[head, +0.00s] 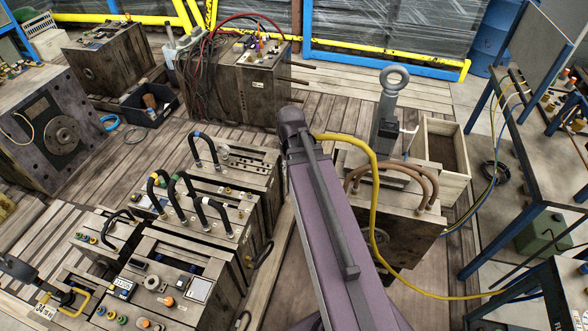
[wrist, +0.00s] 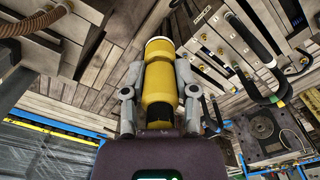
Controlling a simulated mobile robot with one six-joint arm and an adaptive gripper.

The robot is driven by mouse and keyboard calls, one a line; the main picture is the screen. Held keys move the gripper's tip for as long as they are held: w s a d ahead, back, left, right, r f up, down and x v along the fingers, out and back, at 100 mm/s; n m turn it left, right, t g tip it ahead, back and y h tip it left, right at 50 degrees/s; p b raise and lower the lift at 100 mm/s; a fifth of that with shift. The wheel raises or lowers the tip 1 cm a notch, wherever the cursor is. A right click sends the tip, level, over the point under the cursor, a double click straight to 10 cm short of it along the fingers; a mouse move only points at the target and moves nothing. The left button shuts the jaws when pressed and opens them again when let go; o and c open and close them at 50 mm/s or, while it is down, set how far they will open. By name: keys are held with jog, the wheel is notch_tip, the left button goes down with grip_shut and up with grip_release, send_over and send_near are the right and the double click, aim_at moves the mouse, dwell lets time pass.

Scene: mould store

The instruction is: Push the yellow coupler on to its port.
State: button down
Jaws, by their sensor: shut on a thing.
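In the wrist view the yellow coupler (wrist: 160,82), with a paler band near its far end, stands between the two grey fingers of my gripper (wrist: 160,68). The fingers are shut on its sides. Its far end points up in the picture, toward a dark part beyond; I cannot tell whether it touches anything. A yellow hose (head: 375,205) comes out beside the arm's far end and curves down to the right. I cannot tell which port is the coupler's.
Wooden-looking mould blocks with black hose loops (head: 190,200) and coloured fittings stand left of my arm. A block with brown hoses (head: 395,225) stands close on the right, below a grey lifting eye (head: 393,78). A blue-legged rack (head: 500,150) is farther right. Plank floor shows between.

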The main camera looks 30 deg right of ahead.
jog(key=shift+w+a+n, duration=1.4)
jog(key=shift+w+a, duration=2.25)
jog(key=shift+w, duration=1.35)
jog(key=shift+w+a+n, duration=1.4)
jog(key=shift+w+a, duration=2.25)
jog(key=shift+w, duration=1.3)
notch_tip(320, 180, down, 35)
jog(key=b, duration=3.5)
